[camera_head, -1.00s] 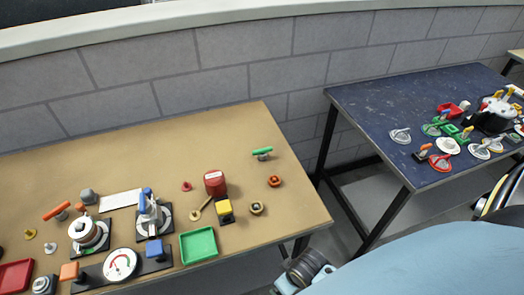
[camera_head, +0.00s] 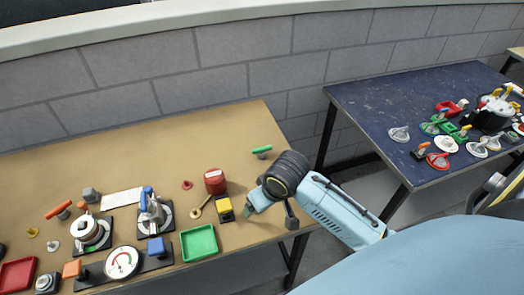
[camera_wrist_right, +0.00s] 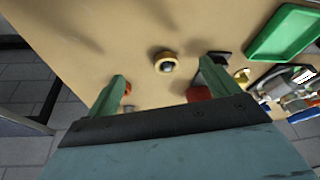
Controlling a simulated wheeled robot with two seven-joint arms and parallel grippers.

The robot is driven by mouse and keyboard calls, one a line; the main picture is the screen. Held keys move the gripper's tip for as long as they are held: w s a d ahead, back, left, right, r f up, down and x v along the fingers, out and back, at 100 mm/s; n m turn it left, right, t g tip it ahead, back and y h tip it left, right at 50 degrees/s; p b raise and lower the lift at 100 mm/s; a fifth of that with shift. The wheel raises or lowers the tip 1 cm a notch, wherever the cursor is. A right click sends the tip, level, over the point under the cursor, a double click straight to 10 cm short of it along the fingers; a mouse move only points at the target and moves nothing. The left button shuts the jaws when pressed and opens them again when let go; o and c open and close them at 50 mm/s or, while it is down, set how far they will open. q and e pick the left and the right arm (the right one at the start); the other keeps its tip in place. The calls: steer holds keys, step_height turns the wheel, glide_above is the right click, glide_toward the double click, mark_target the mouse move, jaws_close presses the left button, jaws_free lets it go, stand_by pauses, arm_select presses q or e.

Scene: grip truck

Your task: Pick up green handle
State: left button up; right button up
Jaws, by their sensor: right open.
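The green handle (camera_head: 262,149) is a short bar on a grey stem, standing near the back right of the tan table (camera_head: 110,152) in the head view. My right gripper (camera_head: 248,211) is over the table's right part, nearer the front edge than the handle and apart from it. In the right wrist view the two green fingers of my right gripper (camera_wrist_right: 163,72) are spread with nothing held. A round yellow-rimmed knob (camera_wrist_right: 166,63) shows on the table between them. I cannot make out the green handle in that view. My left gripper is not in view.
Gauges and levers fill the table's left. A dark blue table (camera_head: 385,105) with several parts stands right, across a gap. A brick wall runs behind.

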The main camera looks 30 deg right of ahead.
steer(key=w+d+r+m, duration=0.1)
steer(key=w+d+r, duration=0.3)
steer(key=w, duration=0.4)
steer(key=m+h, duration=0.1)
steer(key=m, duration=0.2)
glide_toward(262, 148)
steer(key=shift+n, duration=0.3)
steer(key=x, duration=0.1)
steer(key=b+x, duration=0.1)
steer(key=x, duration=0.3)
steer(key=shift+a+f+b, duration=0.1)
steer(key=shift+a+b, duration=0.2)
steer(key=shift+b, duration=0.1)
steer(key=x, duration=0.1)
steer(key=b+x, duration=0.1)
steer(key=x, duration=0.3)
steer(key=shift+d, duration=0.35)
steer(key=shift+h, duration=0.3)
steer(key=shift+c, duration=0.5)
steer(key=c, duration=1)
